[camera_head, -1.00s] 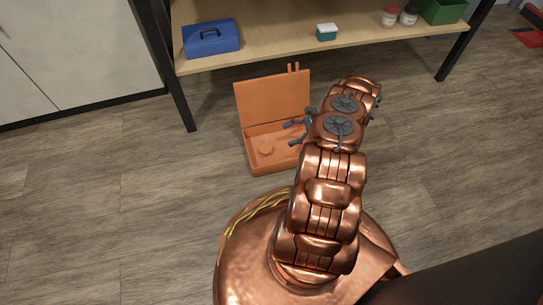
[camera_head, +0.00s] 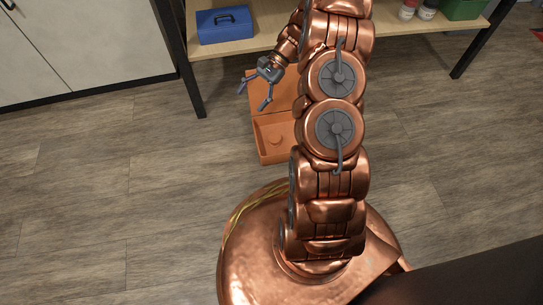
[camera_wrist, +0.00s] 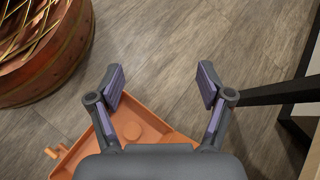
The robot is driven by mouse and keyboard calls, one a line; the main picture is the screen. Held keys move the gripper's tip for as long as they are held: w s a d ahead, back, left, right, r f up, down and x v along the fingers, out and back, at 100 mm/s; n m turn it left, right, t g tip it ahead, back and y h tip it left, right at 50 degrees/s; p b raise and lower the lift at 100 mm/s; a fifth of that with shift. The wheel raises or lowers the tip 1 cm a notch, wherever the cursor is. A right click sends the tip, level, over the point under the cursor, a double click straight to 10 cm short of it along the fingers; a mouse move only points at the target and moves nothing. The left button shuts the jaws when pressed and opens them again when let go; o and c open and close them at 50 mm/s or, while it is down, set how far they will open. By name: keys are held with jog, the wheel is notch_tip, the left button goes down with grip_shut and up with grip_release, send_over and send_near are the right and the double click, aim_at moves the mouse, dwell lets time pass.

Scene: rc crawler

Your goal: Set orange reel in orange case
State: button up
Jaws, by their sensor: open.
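The orange case (camera_head: 261,155) stands open on the floor, its lid (camera_head: 287,96) raised at the back. It is partly hidden behind my arm.
A wooden shelf (camera_head: 285,42) stands behind the case, with a blue toolbox (camera_head: 224,25), several small containers and a green bin (camera_head: 465,9). Its dark leg (camera_head: 187,75) stands left of the case. A white cabinet (camera_head: 80,40) is at far left. The floor at left is clear.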

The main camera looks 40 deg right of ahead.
jog(key=s+a+r+n+g+h, duration=0.3)
jog(key=s+a+r+n+h, duration=0.3)
jog(key=s+a+r, duration=0.55)
jog(key=s+r+n+h, duration=0.2)
jog(key=s+n, duration=0.1)
jog(key=s, duration=0.5)
jog(key=s+a+r+n+t+h, duration=0.1)
jog(key=s+r+n+h, duration=0.1)
jog(key=s, duration=0.7)
jog(key=shift+s+a+r+n+h, duration=0.15)
jog(key=shift+s+r+n+h, duration=0.15)
jog(key=shift+r+n, duration=0.65)
jog(key=shift+f+n, duration=0.25)
